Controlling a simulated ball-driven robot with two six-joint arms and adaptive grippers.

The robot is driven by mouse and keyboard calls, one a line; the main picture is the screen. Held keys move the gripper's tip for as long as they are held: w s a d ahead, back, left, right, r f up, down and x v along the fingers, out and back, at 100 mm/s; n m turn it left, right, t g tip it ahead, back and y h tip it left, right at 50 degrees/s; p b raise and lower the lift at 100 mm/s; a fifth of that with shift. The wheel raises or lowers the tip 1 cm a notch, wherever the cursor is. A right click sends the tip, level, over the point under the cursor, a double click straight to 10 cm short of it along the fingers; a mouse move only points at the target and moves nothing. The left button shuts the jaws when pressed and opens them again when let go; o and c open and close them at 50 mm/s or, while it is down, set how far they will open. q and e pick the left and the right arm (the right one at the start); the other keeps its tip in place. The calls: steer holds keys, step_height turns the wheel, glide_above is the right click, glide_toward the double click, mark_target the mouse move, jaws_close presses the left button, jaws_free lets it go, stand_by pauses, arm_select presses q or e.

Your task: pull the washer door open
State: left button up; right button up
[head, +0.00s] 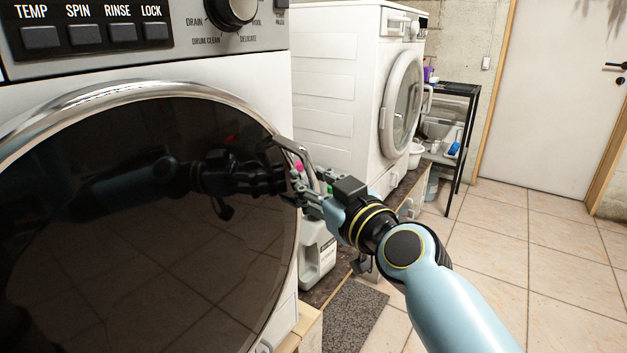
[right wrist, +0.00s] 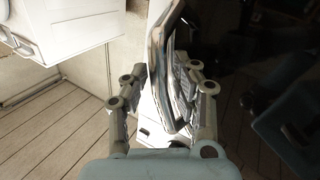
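The washer door (head: 130,270) is a large round dark glass in a chrome rim, filling the left of the head view. It looks closed against the white washer front. Its chrome handle (head: 292,150) stands at the rim's right side and also shows in the right wrist view (right wrist: 162,60). My right gripper (head: 310,192) is at the handle. In the right wrist view its fingers (right wrist: 160,90) stand apart, one on each side of the handle, with a gap visible on the left side. Firm contact is not visible. My left gripper is not in view.
A second white washer (head: 335,100) stands behind to the right. A white jug (head: 318,255) sits beside the near washer, below my right gripper. A dark shelf (head: 455,90) with baskets is farther back. The tiled floor (head: 540,260) at the right is clear.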

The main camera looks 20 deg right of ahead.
jaws_close()
steer(key=shift+f, duration=0.15)
stand_by(0.4)
